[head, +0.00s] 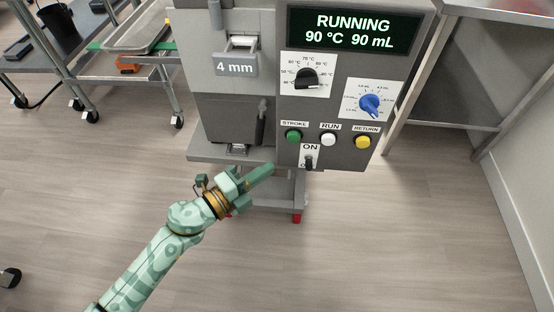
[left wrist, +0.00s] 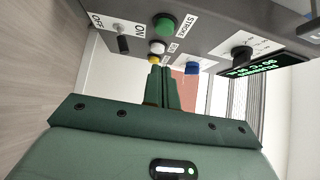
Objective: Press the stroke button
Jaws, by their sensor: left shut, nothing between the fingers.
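The green stroke button (head: 293,137) is on the lower left of the machine's grey control panel (head: 345,155), under the label STROKE. In the left wrist view the stroke button (left wrist: 165,25) is near the top, above the fingertips. My left gripper (head: 271,168) is shut and empty, below and to the left of the button in the head view. In the left wrist view its closed fingers (left wrist: 161,70) point toward the panel; I see no contact with the button. My right gripper is not in view.
Beside the stroke button are a white RUN button (head: 328,140) and a yellow RETURN button (head: 363,142). An ON switch (head: 309,163) sits just below. The display (head: 353,30) reads RUNNING, 90 °C, 90 mL. A black knob (head: 307,78) and a blue knob (head: 370,103) are above.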

